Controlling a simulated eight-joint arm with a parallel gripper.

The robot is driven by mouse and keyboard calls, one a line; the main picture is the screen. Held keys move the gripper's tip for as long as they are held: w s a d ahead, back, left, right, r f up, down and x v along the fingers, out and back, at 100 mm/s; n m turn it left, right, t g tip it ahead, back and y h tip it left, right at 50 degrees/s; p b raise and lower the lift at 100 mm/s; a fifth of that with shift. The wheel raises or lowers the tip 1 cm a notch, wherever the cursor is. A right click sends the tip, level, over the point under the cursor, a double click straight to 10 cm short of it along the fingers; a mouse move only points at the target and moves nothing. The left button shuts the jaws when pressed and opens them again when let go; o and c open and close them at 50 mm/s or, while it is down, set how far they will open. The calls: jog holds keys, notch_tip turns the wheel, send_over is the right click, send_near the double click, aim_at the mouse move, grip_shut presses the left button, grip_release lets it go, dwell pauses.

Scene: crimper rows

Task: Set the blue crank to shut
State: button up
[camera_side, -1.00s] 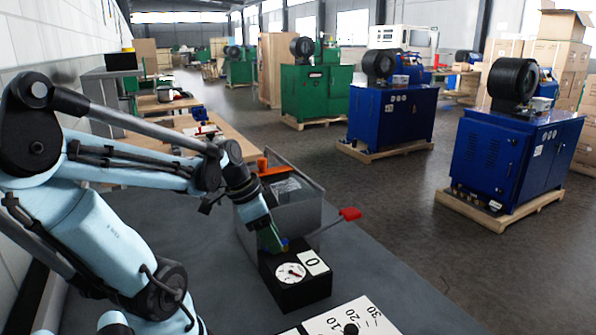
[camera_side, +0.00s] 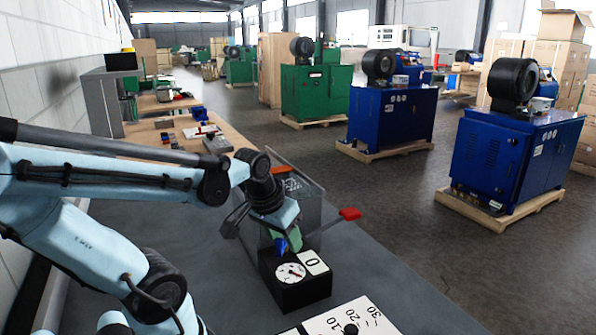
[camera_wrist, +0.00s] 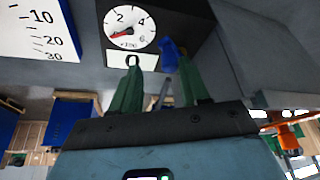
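The blue crank (camera_side: 281,246) sits on the black box (camera_side: 297,292) beside the dial gauge. In the wrist view the crank (camera_wrist: 168,55) shows just beyond my fingertips, close to the right-hand finger. My gripper (camera_side: 290,240) points down at the box with its green fingers. In the wrist view the two fingers of my gripper (camera_wrist: 157,62) stand apart with a clear gap, and nothing is clamped between them. I cannot tell whether a finger touches the crank.
The white gauge (camera_side: 290,273) has a red needle, with a "0" plate (camera_side: 314,262) beside it. A red-handled lever (camera_side: 350,214) sticks out to the right. A clear-walled enclosure (camera_side: 305,200) with orange parts stands behind. A white scale board (camera_side: 345,318) lies in front.

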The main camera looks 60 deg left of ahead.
jog(key=v, duration=1.2)
jog(key=w+d+f+m+t+h, duration=0.1)
jog(key=w+d+f+m+t, duration=0.1)
jog(key=w+d+f+m, duration=0.2)
jog(key=w+d+f, duration=0.3)
jog(key=w+d, duration=0.1)
jog(key=d, duration=0.1)
jog(key=shift+w+f+t+h, duration=0.25)
jog(key=shift+w+t+h, duration=0.05)
jog(key=shift+w+h, duration=0.1)
jog(key=s+a+r+n+g+y, duration=0.45)
jog(key=a+r+n+g, duration=0.25)
jog(key=n, duration=1.1)
jog(key=x, duration=1.1)
jog(key=shift+s+f, duration=0.2)
jog(key=shift+f, duration=0.1)
